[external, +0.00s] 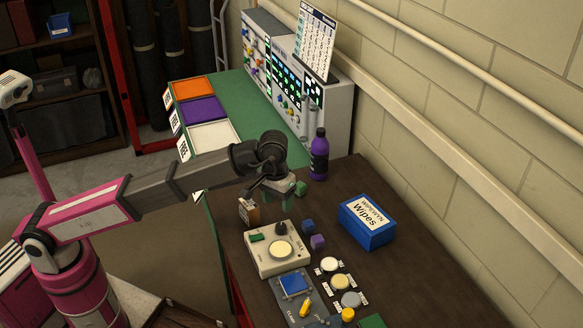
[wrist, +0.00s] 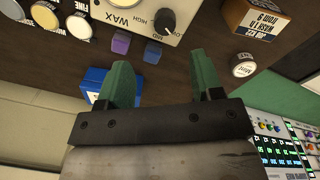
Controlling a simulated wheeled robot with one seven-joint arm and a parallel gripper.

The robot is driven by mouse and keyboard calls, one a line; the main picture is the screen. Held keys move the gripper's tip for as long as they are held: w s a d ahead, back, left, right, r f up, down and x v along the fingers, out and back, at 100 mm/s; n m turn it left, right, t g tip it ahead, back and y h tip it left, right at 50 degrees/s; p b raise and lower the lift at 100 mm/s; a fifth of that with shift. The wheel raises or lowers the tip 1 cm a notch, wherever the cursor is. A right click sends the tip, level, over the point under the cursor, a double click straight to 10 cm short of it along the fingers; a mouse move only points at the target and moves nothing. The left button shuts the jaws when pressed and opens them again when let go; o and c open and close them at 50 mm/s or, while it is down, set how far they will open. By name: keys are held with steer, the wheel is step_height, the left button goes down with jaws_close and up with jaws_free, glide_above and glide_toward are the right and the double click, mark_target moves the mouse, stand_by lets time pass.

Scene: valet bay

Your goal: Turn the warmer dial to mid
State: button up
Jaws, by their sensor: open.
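The warmer is a cream box (external: 262,262) with a round pale pot on top, on the dark table. Its black dial (external: 281,228) is at the box's far corner in the external view. In the wrist view the dial (wrist: 167,20) is at the top edge, beside printed WAX, MID and HIGH lettering; its pointer setting is not clear. My gripper (external: 286,197) hangs just beyond the warmer, above the table. In the wrist view its two green fingers (wrist: 161,62) are apart with nothing held between them, and the dial lies ahead of them, untouched.
Blue (external: 308,226) and purple (external: 318,241) cubes sit beside the warmer. A small labelled box (external: 249,211) stands behind it. A blue wipes box (external: 367,222), purple bottle (external: 319,155) and several round tins (external: 340,283) are nearby. Table between cubes and wipes box is clear.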

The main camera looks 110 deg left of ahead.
mark_target(281, 225)
steer(key=f, duration=0.7)
steer(key=a+f, duration=0.1)
steer(key=f, duration=0.2)
steer(key=shift+w+f, duration=0.1)
steer(key=shift+f, duration=0.1)
steer(key=c, duration=0.9)
